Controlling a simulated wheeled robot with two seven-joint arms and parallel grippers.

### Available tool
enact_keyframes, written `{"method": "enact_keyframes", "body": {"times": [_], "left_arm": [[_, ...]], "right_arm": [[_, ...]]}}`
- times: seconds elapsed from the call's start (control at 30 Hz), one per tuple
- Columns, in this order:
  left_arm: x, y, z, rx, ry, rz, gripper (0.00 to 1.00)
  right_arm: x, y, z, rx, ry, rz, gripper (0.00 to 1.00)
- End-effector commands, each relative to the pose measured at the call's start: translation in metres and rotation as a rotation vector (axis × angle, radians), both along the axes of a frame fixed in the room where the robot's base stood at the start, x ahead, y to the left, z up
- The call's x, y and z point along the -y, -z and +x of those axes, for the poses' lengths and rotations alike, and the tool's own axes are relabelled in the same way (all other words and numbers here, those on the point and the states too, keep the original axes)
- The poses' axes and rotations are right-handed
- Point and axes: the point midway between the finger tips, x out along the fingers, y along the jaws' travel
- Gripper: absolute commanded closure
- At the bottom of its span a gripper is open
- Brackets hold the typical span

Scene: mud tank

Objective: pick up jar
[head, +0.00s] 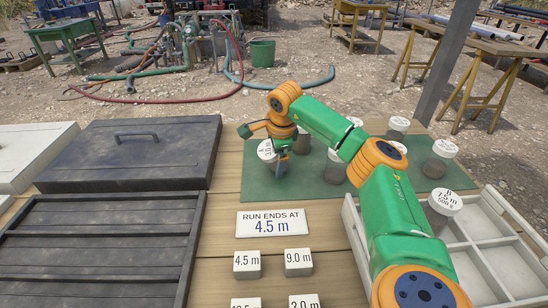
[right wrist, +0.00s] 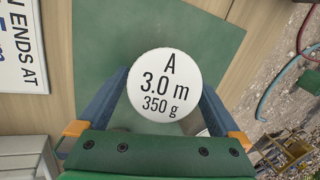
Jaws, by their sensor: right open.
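A jar with a white lid marked A, 3.0 m, 350 g (head: 267,151) stands on the green mat (head: 262,190) on the wooden table. Its lid (right wrist: 165,85) fills the middle of the right wrist view, which looks down on it. My right gripper (head: 279,152) is at this jar, pointing down. In the right wrist view my gripper's two blue fingers (right wrist: 164,92) are open, one on each side of the lid. I cannot tell whether they touch the jar. The jar's body is mostly hidden beneath the lid there. My left gripper is not in view.
Several other jars, one of them here (head: 439,158), stand on the mat, partly behind my right arm. Jar B (head: 443,204) stands in a white compartment tray (head: 478,243). A sign (head: 272,223) reads "RUN ENDS AT 4.5 m", above labelled blocks (head: 247,264). A dark lid (head: 135,155) lies left.

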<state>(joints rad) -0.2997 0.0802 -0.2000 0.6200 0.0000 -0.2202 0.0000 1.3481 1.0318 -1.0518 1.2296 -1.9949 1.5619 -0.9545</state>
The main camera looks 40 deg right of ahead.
Motion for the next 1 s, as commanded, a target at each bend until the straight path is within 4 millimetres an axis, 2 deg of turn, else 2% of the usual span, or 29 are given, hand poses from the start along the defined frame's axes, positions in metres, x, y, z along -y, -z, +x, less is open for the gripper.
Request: {"method": "enact_keyframes", "body": {"times": [0.03,0.37,0.4,0.63,0.73,0.87,1.0], "left_arm": [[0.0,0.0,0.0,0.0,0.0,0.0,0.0],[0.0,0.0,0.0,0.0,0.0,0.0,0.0],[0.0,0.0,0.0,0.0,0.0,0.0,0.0],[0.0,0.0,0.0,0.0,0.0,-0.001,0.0],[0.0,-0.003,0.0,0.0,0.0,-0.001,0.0],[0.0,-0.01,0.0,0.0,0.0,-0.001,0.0],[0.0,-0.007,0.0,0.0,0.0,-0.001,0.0]], "right_arm": [[0.0,0.0,0.0,0.0,0.0,0.0,0.08],[0.0,-0.001,0.0,0.001,0.001,0.0,0.97],[0.0,-0.001,0.0,0.001,0.001,0.0,1.0],[0.0,-0.002,0.0,0.002,0.001,0.0,1.0],[0.0,-0.01,0.001,0.004,0.001,0.001,1.0],[0.0,-0.036,0.002,0.008,0.001,0.001,1.0],[-0.016,-0.069,-0.024,0.009,-0.003,-0.002,1.0]]}}
